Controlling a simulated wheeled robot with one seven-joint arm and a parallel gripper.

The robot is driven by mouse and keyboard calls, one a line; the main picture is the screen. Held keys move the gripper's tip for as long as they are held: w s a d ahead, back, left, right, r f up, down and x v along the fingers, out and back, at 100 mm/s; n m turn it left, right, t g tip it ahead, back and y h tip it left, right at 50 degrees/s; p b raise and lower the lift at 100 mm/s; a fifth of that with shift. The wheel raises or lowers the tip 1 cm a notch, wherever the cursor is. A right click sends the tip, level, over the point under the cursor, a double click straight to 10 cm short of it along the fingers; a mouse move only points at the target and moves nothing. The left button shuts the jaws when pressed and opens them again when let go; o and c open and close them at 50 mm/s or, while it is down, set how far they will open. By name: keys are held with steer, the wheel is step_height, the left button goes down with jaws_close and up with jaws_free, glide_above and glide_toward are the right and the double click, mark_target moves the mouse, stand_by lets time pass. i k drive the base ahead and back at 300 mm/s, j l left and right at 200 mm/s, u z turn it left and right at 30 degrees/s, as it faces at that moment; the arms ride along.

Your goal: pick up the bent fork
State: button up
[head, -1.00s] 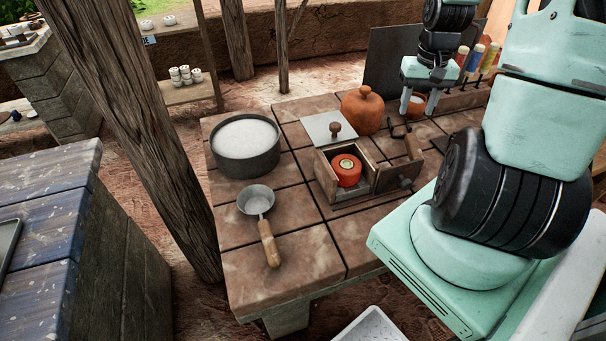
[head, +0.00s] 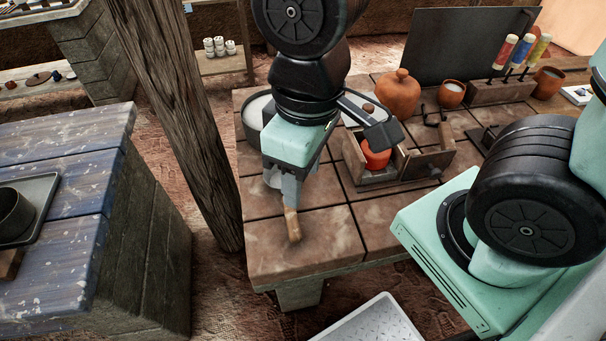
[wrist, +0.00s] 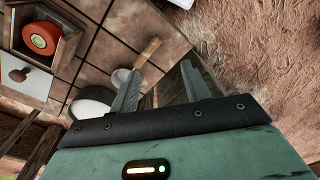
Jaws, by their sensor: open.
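I cannot surely make out a bent fork in either view. A small dark bent metal piece (head: 433,115) lies on the tiled table right of the orange lidded jar, too small to identify. My gripper (head: 290,195) is open and empty, pointing down over the table's left front part, well to the left of that piece. In the wrist view my gripper's fingers (wrist: 160,76) stand apart with nothing between them. The ladle's wooden handle (head: 293,225) shows just below the fingers; its bowl is mostly hidden by my gripper in the head view.
A wooden box (head: 362,176) with a red round thing (head: 375,158) and the lidded jar (head: 400,95) stand right of my arm. The big pot (head: 252,118) is partly behind my arm. A wooden post (head: 178,120) rises close left of the table.

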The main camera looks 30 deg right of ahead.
mark_target(444, 129)
steer(key=z, duration=0.45)
steer(key=k+l+z, duration=0.1)
steer(key=z, duration=0.3)
steer(key=l+z, duration=0.1)
steer(key=z, duration=0.35)
steer(key=l+z, duration=0.1)
steer(key=z, duration=0.3)
